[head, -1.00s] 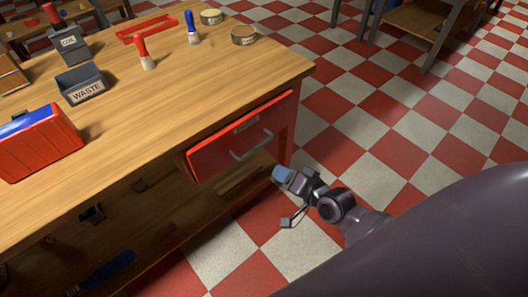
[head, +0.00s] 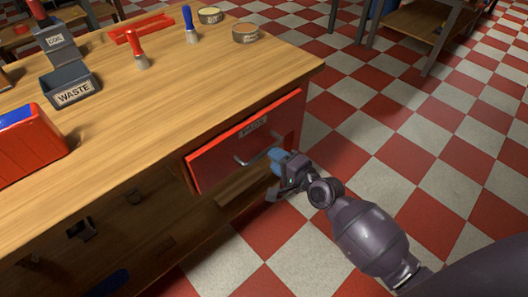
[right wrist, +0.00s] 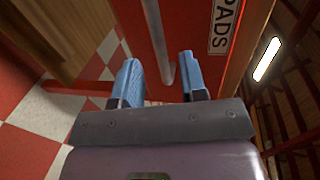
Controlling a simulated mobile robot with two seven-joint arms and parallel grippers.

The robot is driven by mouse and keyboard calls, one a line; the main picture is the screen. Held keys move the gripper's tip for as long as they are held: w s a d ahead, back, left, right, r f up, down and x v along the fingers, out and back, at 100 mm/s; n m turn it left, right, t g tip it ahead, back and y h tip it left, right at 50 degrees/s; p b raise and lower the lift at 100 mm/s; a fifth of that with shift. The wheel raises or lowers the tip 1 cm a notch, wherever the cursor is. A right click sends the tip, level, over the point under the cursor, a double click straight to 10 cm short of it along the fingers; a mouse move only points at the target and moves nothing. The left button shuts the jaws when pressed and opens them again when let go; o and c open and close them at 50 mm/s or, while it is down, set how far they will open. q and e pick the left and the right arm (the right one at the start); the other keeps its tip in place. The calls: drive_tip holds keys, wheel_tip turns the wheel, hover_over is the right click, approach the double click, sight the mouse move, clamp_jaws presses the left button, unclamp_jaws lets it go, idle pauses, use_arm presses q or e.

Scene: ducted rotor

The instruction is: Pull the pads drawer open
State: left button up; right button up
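The red pads drawer (head: 225,162) sits under the right end of the wooden workbench, with a PADS label (head: 253,128) and a grey bar handle (head: 243,161) on its front. It looks shut. My right gripper (head: 277,161) is at the right end of the handle. In the right wrist view, its two blue fingers (right wrist: 160,75) are open, with the handle bar (right wrist: 157,40) running between them. I cannot tell how deep the bar lies between the fingertips. The PADS label (right wrist: 222,25) shows at the top there. My left gripper is not in view.
On the workbench (head: 170,100) stand a waste bin (head: 72,90), a red box (head: 25,150), two brushes, two round tins and a red tray (head: 140,28).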

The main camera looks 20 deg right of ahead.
sight(265, 151)
drive_tip(key=shift+b+x, duration=0.45)
drive_tip(key=shift+x, duration=2.15)
clamp_jaws()
